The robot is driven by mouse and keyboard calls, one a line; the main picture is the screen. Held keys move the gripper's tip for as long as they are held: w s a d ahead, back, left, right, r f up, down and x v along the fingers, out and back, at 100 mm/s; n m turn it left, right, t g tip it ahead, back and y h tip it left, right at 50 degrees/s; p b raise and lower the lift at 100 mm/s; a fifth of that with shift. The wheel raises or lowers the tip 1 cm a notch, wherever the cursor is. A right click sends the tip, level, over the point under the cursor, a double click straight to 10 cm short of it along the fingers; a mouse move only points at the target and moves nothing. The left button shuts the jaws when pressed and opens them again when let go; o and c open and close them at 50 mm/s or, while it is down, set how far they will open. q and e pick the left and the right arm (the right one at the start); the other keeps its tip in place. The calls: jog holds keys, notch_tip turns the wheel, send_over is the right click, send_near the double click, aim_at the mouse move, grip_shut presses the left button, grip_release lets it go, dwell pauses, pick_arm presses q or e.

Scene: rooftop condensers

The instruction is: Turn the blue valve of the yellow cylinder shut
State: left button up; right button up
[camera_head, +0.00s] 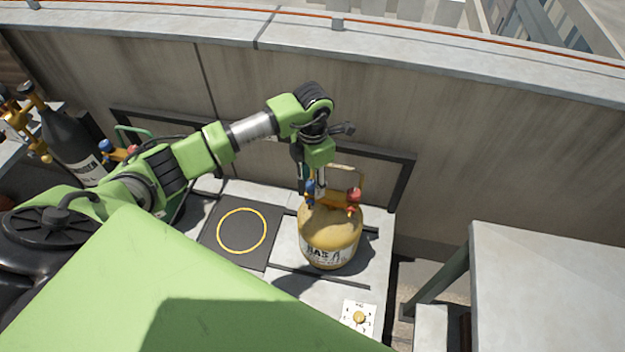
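The yellow cylinder (330,234) stands upright on a light-topped bench by the wall. On its top are a blue valve (309,189) at the left and a red valve (353,195) at the right. My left arm reaches over from the left. My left gripper (312,186) points down right at the blue valve, with its fingers close around it. The fingers partly hide the valve, and I cannot tell whether they touch or grip it. My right gripper is not in view.
A dark mat with a yellow ring (241,231) lies left of the cylinder. A small white plate with a yellow knob (359,317) is at the bench front. A dark cylinder (68,143) stands at far left. A grey slab (550,285) is at right, across a gap.

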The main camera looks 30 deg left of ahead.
aim_at(312, 184)
pick_arm(q)
notch_tip(312, 184, up, 12)
dwell(0.7)
jog(key=shift+s, duration=0.1)
dwell(0.4)
